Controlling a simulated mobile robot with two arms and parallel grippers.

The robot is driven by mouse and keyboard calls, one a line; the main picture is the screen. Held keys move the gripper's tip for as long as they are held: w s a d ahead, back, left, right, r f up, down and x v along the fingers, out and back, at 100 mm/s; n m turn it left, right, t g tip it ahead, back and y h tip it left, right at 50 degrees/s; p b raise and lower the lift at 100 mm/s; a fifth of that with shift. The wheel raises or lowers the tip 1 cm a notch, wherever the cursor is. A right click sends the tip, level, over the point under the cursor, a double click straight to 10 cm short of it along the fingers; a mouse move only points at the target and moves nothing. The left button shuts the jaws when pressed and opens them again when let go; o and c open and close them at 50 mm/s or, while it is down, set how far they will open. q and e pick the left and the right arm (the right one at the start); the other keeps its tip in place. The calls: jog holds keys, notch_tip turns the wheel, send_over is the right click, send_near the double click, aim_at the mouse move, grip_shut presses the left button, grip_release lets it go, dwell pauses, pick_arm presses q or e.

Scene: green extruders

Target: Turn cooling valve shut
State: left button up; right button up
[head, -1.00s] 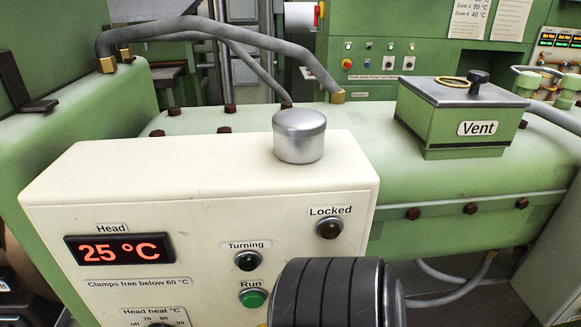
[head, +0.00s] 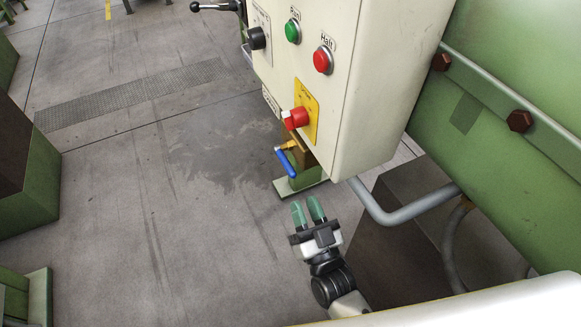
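A valve with a blue lever handle (head: 284,162) and a brass body sits below the cream control box, above a green foot on the floor. The blue lever slants down to the right. No label on the valve is readable, so I cannot tell for sure that it is the cooling valve. My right gripper (head: 307,208) has green fingertips with a gap between them and nothing in it. It is below the valve in the picture, apart from it, fingers pointing up toward it. My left gripper is not in view.
The cream control box (head: 385,75) carries a green button (head: 293,31), a red Halt button (head: 323,60) and a red knob (head: 296,118) on a yellow plate. A grey pipe (head: 405,212) runs right of my gripper.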

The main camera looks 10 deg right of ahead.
aim_at(287, 161)
jog(key=p+x, duration=0.1)
jog(key=x, duration=0.8)
jog(key=shift+w+a+f+p, duration=0.1)
jog(key=shift+w+a+p, duration=0.05)
jog(key=shift+p, duration=0.15)
jog(key=shift+w+a, duration=0.15)
jog(key=shift+w, duration=0.35)
grip_shut()
